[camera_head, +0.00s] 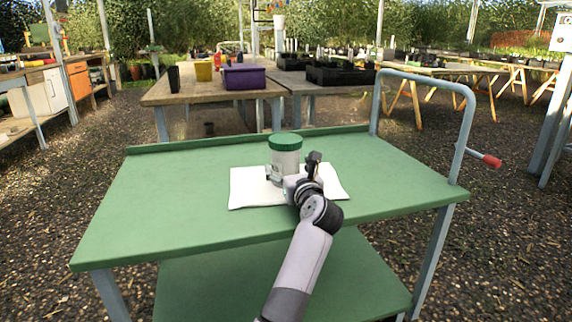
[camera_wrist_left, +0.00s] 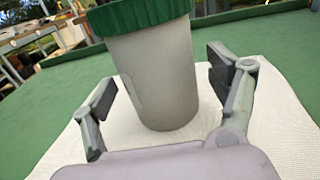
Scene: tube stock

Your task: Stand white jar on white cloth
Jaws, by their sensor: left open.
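The white jar (camera_head: 286,160) with a green lid stands upright on the white cloth (camera_head: 248,193) on the green cart top. In the left wrist view the jar (camera_wrist_left: 158,80) has its base on the cloth (camera_wrist_left: 285,125). My left gripper (camera_head: 291,167) is open, with one finger on each side of the jar. The wrist view shows a gap between the jar and each finger of the gripper (camera_wrist_left: 160,84). My right gripper is not in view.
The green cart (camera_head: 160,205) has free room around the cloth and a grey handle (camera_head: 465,125) at its right. Behind it, a wooden table (camera_head: 215,92) holds a purple bin (camera_head: 244,77), a yellow pot (camera_head: 203,71) and black trays (camera_head: 340,75).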

